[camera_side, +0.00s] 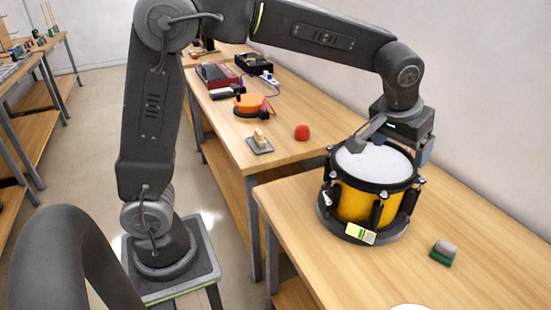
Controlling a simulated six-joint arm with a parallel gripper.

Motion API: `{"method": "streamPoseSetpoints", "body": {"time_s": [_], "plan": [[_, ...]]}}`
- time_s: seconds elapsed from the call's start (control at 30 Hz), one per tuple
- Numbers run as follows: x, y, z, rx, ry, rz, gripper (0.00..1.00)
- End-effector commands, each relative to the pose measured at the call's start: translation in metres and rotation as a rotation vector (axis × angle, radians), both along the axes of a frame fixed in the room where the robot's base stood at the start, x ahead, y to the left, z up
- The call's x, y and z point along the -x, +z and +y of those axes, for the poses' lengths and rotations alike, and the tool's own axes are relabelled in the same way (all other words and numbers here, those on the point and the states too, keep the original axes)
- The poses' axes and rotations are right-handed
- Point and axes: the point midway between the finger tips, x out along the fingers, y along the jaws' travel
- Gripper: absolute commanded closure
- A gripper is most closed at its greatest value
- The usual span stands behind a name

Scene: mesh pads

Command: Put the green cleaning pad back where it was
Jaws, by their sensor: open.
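The green cleaning pad (440,258) seems to be the green layer under a grey block (445,247), lying on the near table to the right of the drum. The yellow drum (352,202) with a white mesh head (376,165) stands on the same table. My gripper (392,145) is open over the far part of the drum head, with one finger at the left and one at the right. I see nothing between the fingers. I cannot tell whether a fingertip touches the head. The pad is apart from my gripper, nearer the camera.
A small yellow, white and green tag (361,234) is at the drum's front base. A red round object (302,132), a grey plate with a tan block (260,143) and an orange item (249,103) are on the farther table. The near table (490,235) is clear around the pad.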

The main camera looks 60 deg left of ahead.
Motion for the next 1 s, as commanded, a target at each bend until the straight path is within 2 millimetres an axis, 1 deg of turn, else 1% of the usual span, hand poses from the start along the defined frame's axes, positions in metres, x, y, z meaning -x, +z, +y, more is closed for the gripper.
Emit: {"method": "streamPoseSetpoints", "body": {"time_s": [0.03, 0.07, 0.1, 0.17, 0.2, 0.27, 0.3, 0.37, 0.4, 0.5, 0.6, 0.7, 0.8, 1.0], "plan": [[0.023, 0.014, 0.013, 0.002, -0.013, -0.011, 0.14], [0.036, 0.019, 0.018, 0.001, -0.024, -0.013, 0.14], [0.053, 0.024, 0.026, 0.001, -0.039, -0.017, 0.14], [0.079, 0.030, 0.036, 0.000, -0.061, -0.026, 0.14], [0.097, 0.033, 0.042, -0.001, -0.075, -0.031, 0.14], [0.123, 0.034, 0.050, -0.003, -0.096, -0.039, 0.14], [0.141, 0.033, 0.055, -0.004, -0.110, -0.045, 0.14], [0.166, 0.030, 0.061, -0.008, -0.133, -0.055, 0.14], [0.181, 0.027, 0.064, -0.010, -0.147, -0.062, 0.14], [0.214, 0.016, 0.069, -0.016, -0.176, -0.075, 0.14], [0.235, 0.004, 0.072, -0.022, -0.199, -0.085, 0.14], [0.247, -0.003, 0.073, -0.025, -0.213, -0.089, 0.14], [0.252, -0.006, 0.073, -0.027, -0.219, -0.091, 0.14], [0.252, -0.006, 0.073, -0.027, -0.220, -0.090, 0.14]]}}
